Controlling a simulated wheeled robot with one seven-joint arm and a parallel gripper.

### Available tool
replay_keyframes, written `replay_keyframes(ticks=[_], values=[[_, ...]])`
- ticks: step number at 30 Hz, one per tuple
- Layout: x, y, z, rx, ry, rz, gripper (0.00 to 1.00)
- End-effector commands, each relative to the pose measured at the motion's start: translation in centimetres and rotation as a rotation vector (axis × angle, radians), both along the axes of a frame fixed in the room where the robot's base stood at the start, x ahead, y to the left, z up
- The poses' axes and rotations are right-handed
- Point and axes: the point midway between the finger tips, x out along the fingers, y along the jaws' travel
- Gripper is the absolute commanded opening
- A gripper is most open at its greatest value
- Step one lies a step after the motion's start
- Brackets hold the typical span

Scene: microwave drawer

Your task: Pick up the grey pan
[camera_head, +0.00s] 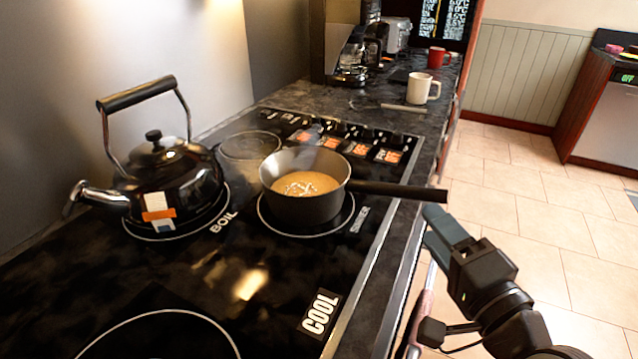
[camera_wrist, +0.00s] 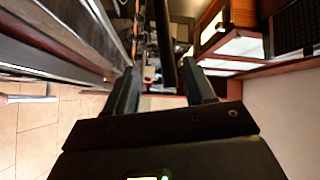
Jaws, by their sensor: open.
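The grey pan (camera_head: 310,205) stands on a ringed burner of the black cooktop, with orange-yellow liquid and pale bits in it. Its long dark handle (camera_head: 400,190) points right and reaches past the counter edge. My gripper (camera_head: 432,214) is at the handle's end, just below and beside it in the head view. In the wrist view my open gripper (camera_wrist: 160,72) has a finger on each side of a dark bar (camera_wrist: 166,45), which looks like the handle. I cannot tell whether either finger touches it.
A black kettle (camera_head: 170,178) stands on the burner left of the pan. A white mug (camera_head: 418,88), a red mug (camera_head: 437,58) and a coffee maker (camera_head: 355,58) stand farther back on the counter. The tiled floor (camera_head: 520,215) to the right is clear.

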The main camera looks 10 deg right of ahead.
Motion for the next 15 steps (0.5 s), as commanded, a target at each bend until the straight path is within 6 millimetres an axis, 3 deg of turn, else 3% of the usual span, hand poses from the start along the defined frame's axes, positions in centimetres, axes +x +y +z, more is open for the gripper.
replay_keyframes(ticks=[15], values=[[4.9,0.3,1.2,0.018,-0.006,0.009,0.54]])
